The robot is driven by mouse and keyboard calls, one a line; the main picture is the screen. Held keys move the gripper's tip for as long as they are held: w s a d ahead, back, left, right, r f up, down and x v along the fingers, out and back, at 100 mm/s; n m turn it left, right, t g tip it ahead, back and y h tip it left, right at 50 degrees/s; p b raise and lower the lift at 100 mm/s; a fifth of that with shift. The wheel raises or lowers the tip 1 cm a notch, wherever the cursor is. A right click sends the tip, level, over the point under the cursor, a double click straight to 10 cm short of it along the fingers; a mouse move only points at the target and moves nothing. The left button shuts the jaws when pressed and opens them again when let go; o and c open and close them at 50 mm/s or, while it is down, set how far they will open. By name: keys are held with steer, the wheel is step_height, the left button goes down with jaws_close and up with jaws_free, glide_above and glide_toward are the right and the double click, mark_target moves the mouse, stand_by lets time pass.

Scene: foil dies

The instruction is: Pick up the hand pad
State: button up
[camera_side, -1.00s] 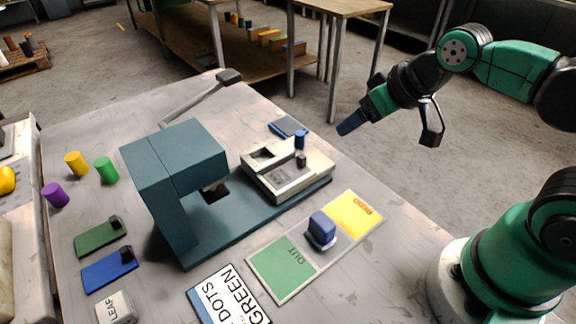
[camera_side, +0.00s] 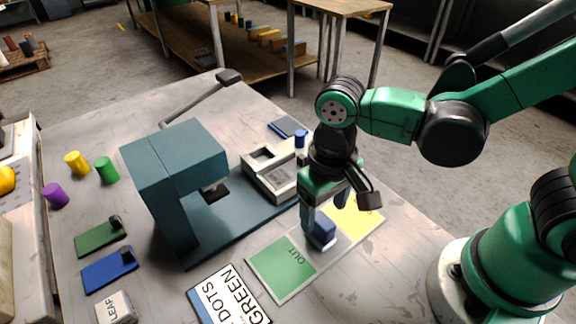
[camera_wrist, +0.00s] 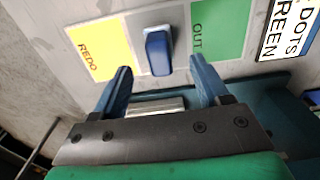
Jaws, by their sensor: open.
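In the side view the gripper partly hides the pad and the REDO part. Whether a finger touches the pad I cannot tell.
A teal press (camera_side: 178,160) with a long lever stands left of the card. A pale die holder (camera_side: 265,178) sits on its base, partly hidden by my gripper. A GREEN DOTS sign (camera_side: 228,298) lies in front. Green and blue plates (camera_side: 110,270) lie at left.

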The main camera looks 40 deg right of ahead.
mark_target(323, 221)
steer(key=shift+f, duration=1.8)
jaws_close()
